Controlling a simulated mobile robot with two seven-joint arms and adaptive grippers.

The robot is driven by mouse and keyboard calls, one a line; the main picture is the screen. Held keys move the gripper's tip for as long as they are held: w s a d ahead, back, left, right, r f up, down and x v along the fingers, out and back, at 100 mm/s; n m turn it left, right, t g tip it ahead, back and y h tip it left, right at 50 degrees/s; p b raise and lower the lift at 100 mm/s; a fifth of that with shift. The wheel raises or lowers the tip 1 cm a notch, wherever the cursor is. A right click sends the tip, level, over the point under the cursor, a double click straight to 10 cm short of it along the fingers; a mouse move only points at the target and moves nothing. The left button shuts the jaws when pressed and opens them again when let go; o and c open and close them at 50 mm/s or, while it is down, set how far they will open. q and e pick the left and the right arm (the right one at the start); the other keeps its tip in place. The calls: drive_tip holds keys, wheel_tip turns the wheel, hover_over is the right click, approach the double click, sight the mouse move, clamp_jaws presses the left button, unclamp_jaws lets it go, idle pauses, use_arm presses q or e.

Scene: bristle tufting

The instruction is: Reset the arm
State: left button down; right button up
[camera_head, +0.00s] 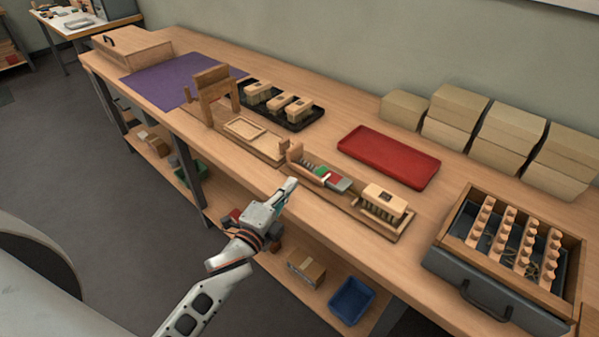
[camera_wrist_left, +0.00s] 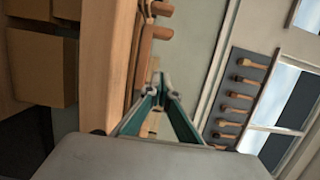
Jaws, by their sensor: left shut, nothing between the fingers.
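My left gripper (camera_head: 285,192) is in front of the bench's front edge, near the middle of the head view. It is shut and empty, and it touches nothing that I can make out. In the left wrist view its two green-sided fingers (camera_wrist_left: 158,82) come together at the tips. My left arm reaches up to it from the bottom of the head view. My right gripper is in neither view.
The wooden bench (camera_head: 300,215) holds a wooden fixture (camera_head: 373,222), a red tray (camera_head: 388,158), a black tray (camera_head: 290,122), a purple mat (camera_head: 175,80) and an open drawer unit (camera_head: 480,288). Several cardboard boxes (camera_head: 505,130) stand along the wall. A blue bin (camera_head: 351,300) is underneath.

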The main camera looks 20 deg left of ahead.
use_arm(q)
drive_tip(key=s+a+f+n+g+y, duration=0.2)
drive_tip(key=s+a+f+n+g, duration=0.15)
drive_tip(key=s, duration=0.45)
drive_tip(key=s+a+f+n+g+y, duration=0.2)
drive_tip(key=s+a+n+g, duration=0.25)
drive_tip(key=s, duration=0.35)
drive_tip(key=s+a+f+n+g+y, duration=0.3)
drive_tip(key=s+a+n, duration=0.15)
drive_tip(key=s, duration=0.45)
drive_tip(key=w+d+f+n+t+h, duration=0.2)
drive_tip(key=d+f+h, duration=0.5)
drive_tip(key=d+f, duration=0.6)
drive_tip(key=d+t, duration=0.1)
drive_tip(key=d, duration=0.2)
drive_tip(key=shift+f+t+h, duration=0.2)
drive_tip(key=shift+t+h, duration=0.1)
drive_tip(key=shift+h, duration=0.1)
